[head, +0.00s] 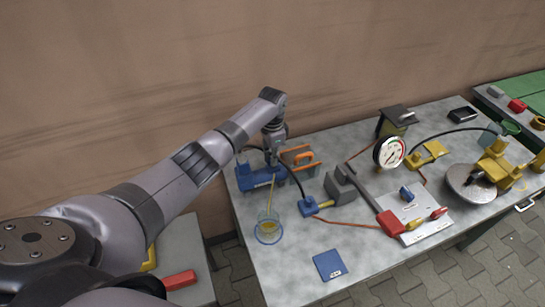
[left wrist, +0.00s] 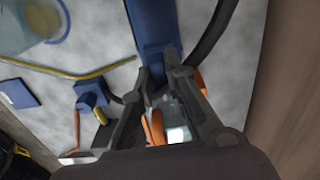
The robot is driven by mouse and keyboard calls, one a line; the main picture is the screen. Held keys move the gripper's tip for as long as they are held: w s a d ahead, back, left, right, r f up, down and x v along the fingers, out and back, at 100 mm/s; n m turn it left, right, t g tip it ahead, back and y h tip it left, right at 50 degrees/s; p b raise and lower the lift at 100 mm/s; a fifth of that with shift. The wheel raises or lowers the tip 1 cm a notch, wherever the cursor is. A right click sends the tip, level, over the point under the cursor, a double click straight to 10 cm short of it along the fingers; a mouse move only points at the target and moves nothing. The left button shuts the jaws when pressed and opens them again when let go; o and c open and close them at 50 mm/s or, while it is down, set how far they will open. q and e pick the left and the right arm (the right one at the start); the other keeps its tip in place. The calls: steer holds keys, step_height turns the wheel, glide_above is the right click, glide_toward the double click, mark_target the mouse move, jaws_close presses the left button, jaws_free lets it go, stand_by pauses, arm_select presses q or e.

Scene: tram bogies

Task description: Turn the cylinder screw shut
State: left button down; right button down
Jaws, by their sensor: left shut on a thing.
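The blue cylinder unit (head: 260,183) lies at the left back of the grey table. My left gripper (head: 270,160) reaches down to it from above and is shut at its end. In the left wrist view, the blue body (left wrist: 150,25) runs up from between the fingertips of my left gripper (left wrist: 160,78). The screw itself is hidden between the fingers, so I cannot see how far it is turned. Orange handles (head: 299,157) stand right beside the gripper, and orange parts also show by the fingers in the wrist view. My right gripper is not in view.
A black hose leads to a blue block (head: 308,207). The wall is close behind.

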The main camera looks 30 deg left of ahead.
arm_select(q)
steer(key=shift+w+r+m, duration=0.1)
steer(key=shift+r+m, duration=0.05)
steer(key=shift+m, duration=0.25)
steer(key=c, duration=1.6)
jaws_free()
step_height(320, 180, up, 12)
